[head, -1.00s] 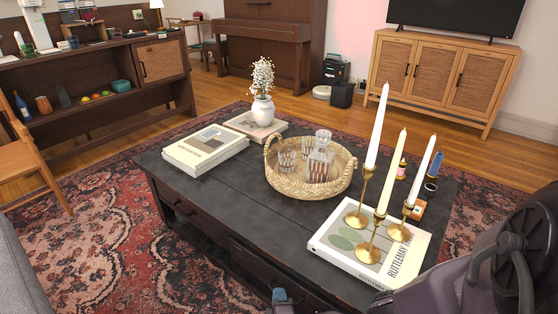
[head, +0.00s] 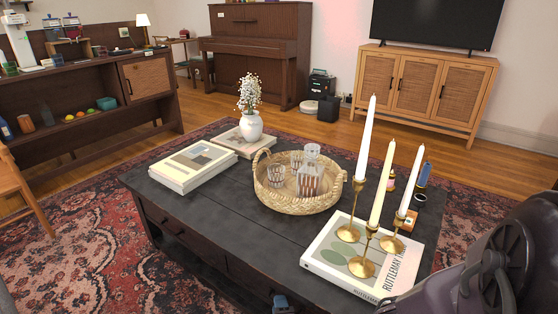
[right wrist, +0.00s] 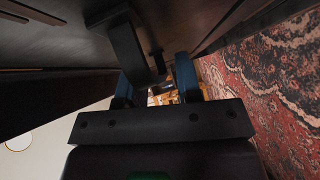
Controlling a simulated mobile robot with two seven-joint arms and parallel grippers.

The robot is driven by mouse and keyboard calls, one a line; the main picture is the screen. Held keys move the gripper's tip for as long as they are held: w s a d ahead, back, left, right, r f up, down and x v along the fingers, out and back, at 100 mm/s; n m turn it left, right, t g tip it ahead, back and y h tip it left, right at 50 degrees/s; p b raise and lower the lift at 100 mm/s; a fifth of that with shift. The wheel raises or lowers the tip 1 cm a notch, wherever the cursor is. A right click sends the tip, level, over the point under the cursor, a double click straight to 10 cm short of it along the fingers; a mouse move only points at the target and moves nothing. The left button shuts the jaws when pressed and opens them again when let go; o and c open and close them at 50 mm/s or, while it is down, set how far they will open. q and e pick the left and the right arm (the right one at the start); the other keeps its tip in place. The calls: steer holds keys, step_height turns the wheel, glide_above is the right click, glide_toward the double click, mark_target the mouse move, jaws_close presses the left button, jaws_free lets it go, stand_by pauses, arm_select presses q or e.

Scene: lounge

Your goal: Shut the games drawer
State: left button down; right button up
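The dark coffee table (head: 290,228) has drawer fronts along its near left side. The left drawer front (head: 172,226) looks flush with the table. A second drawer front (head: 240,281) lies farther right and runs towards the bottom edge; I cannot tell how far it stands out. No label shows which is the games drawer. My right gripper (head: 282,304) is low beside this second front, mostly cut off by the picture edge. In the right wrist view, its blue fingers (right wrist: 154,85) are apart, with a dark bar-like part (right wrist: 132,50) close ahead. My left gripper is not in view.
On the table stand a woven tray (head: 262,198) with glasses, books (head: 193,168), a white vase (head: 251,126) and brass candlesticks with tall candles on a large book (head: 318,262). A patterned rug (head: 80,240) lies around the table, with open floor to the left.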

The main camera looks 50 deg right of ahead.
steer(key=shift+d+r, duration=0.15)
steer(key=shift+r, duration=0.05)
steer(key=shift+s, duration=0.1)
arm_select(q)
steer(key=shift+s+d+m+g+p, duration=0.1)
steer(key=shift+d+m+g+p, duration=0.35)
steer(key=shift+p, duration=0.75)
arm_select(e)
steer(key=v, duration=1)
steer(key=shift+s+a, duration=0.2)
steer(key=shift+a, duration=0.15)
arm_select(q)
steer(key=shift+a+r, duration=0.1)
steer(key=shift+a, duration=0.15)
